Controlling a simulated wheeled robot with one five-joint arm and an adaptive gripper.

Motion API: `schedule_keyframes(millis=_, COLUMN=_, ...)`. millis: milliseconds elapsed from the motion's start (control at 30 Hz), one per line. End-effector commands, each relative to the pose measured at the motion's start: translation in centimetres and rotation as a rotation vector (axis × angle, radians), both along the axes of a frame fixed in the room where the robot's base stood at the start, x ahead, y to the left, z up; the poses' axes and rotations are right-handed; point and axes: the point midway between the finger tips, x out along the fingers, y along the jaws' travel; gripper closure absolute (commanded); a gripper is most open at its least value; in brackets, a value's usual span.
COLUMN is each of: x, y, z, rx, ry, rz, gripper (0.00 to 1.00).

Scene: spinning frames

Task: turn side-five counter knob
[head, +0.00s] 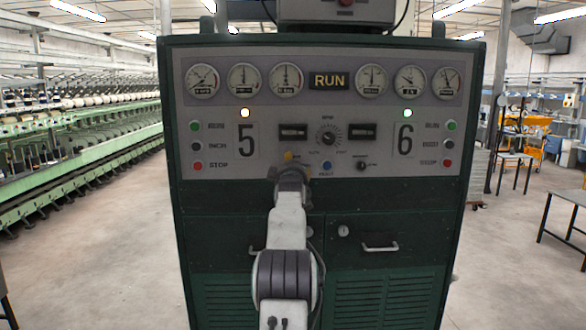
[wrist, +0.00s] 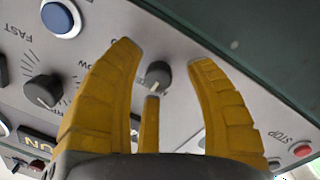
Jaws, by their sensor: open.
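The side-five counter knob (wrist: 158,75) is a small dark round knob with a pale pointer mark, on the grey panel in the wrist view. My gripper (wrist: 161,60) has yellow fingers, spread open on both sides of the knob, with a third finger below it in the picture. I cannot tell whether any finger touches it. In the head view my gripper (head: 289,160) is at the lower panel edge, below the large 5 and to its right. It hides the knob there.
A blue button (head: 327,166) and the speed dial (head: 328,137) lie close to my gripper. Another small knob (head: 362,165) is further right. A red stop button (head: 198,166) is at left. Below are green cabinet doors with a handle (head: 380,246).

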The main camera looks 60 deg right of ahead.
Motion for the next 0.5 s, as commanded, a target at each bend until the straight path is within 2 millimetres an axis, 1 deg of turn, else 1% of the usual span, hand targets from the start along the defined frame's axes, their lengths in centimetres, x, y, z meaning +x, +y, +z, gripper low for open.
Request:
schedule_keyframes(millis=67, x=0.00, y=0.00, z=-0.01, rx=0.000, ry=0.000, rz=0.000, gripper=0.51)
schedule_keyframes(millis=100, x=0.00, y=0.00, z=-0.01, rx=0.000, ry=0.000, rz=0.000, gripper=0.49)
schedule_keyframes(millis=500, x=-0.01, y=0.02, z=0.00, rx=0.000, ry=0.000, rz=0.000, gripper=0.84)
